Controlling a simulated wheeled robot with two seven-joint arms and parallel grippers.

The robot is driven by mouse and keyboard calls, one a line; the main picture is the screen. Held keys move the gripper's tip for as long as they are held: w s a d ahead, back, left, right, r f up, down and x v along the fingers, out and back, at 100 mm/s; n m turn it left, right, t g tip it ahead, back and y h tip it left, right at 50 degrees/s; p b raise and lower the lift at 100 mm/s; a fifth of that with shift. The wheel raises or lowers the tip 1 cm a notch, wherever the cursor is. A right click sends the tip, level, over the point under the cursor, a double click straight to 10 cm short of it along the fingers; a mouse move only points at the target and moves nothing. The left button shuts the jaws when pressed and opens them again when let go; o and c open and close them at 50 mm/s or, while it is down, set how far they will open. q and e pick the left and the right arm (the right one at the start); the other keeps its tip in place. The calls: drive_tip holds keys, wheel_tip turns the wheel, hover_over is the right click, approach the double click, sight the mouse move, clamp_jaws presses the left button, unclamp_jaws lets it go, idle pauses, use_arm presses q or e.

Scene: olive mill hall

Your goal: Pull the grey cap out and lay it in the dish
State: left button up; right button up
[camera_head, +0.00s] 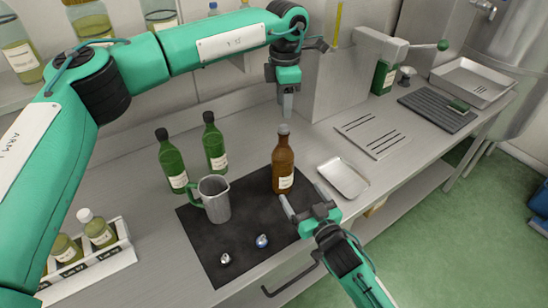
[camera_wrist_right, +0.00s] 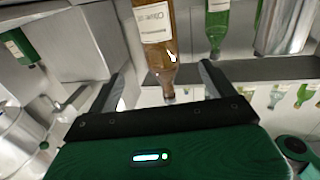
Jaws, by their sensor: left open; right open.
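The brown bottle (camera_head: 283,172) stands upright on the dark mat (camera_head: 215,245), with the grey cap (camera_head: 284,129) in its mouth. In the right wrist view the brown bottle (camera_wrist_right: 157,38) appears upside down, its neck between my finger images. My left gripper (camera_head: 287,112) is open, pointing down just above the cap, apparently not touching it. My right gripper (camera_head: 304,198) is open and empty, low in front of the bottle, its fingers pointing toward it. The dish (camera_head: 343,178), a small shallow metal tray, lies empty on the counter right of the bottle.
A metal jug (camera_head: 215,202) and two green bottles (camera_head: 172,165) stand left of the brown bottle. Two small shiny balls (camera_head: 262,241) lie at the mat's front. A white rack (camera_head: 92,262) holds jars at left. A slotted plate (camera_head: 373,135) lies behind the dish.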

sight(287, 172)
use_arm(q)
drive_tip(key=shift+w+r, duration=0.1)
drive_tip(key=shift+s+r, duration=0.15)
drive_tip(key=shift+s, duration=0.05)
drive_tip(key=shift+s+d, duration=0.15)
use_arm(e)
drive_tip(key=x, duration=1.2)
drive_tip(key=shift+a+r, duration=0.1)
drive_tip(key=shift+r, duration=0.15)
drive_tip(key=shift+x, duration=0.75)
drive_tip(key=shift+f, duration=0.1)
